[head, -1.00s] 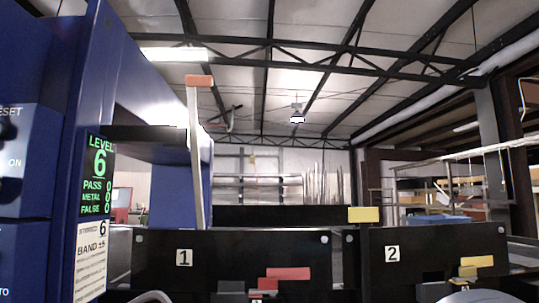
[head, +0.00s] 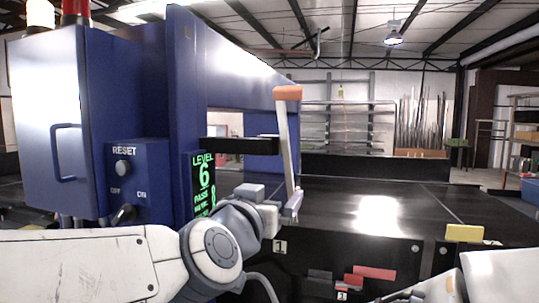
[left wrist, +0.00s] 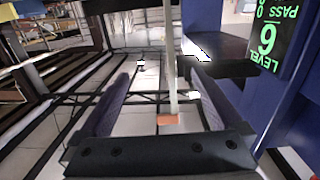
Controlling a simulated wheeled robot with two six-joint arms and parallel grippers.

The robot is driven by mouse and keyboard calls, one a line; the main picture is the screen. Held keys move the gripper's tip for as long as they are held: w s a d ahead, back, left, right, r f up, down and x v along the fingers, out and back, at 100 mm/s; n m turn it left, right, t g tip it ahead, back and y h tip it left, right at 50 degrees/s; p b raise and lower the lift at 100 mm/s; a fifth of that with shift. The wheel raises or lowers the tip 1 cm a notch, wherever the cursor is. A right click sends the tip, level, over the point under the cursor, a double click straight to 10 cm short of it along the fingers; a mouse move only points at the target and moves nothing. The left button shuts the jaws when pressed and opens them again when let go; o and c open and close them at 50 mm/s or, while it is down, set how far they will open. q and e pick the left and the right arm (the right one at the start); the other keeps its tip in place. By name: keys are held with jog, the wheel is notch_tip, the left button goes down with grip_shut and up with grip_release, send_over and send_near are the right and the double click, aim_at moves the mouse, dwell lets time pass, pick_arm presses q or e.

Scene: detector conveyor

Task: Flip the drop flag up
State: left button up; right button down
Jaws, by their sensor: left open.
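The flag is a pale, slim arm with an orange tip (head: 288,93) and stands nearly upright in front of the blue detector (head: 187,110), leaning slightly. My left gripper (head: 293,206) is at the lower part of this arm in the head view, its fingers hard to make out there. In the left wrist view, which is upside down, the open gripper (left wrist: 167,80) has the pale arm (left wrist: 172,60) showing between its two dark fingers; I cannot tell if they touch it. The right gripper is not seen; only a white part of my right arm shows at lower right.
A black bar (head: 240,146) juts from the detector beside a green LEVEL 6 display (head: 203,185). A RESET button (head: 122,168) and a knob are at left. A dark conveyor (head: 420,200) lies behind the numbered black front panels. A yellow block (head: 464,233) is at right.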

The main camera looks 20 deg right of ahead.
pick_arm(q)
jog(key=r+p+x, duration=0.1)
jog(key=p+x, duration=0.1)
jog(key=x, duration=0.8)
jog(key=shift+w+r+t, duration=0.3)
jog(key=shift+w+r, duration=0.05)
grip_shut()
dwell(0.9)
grip_release()
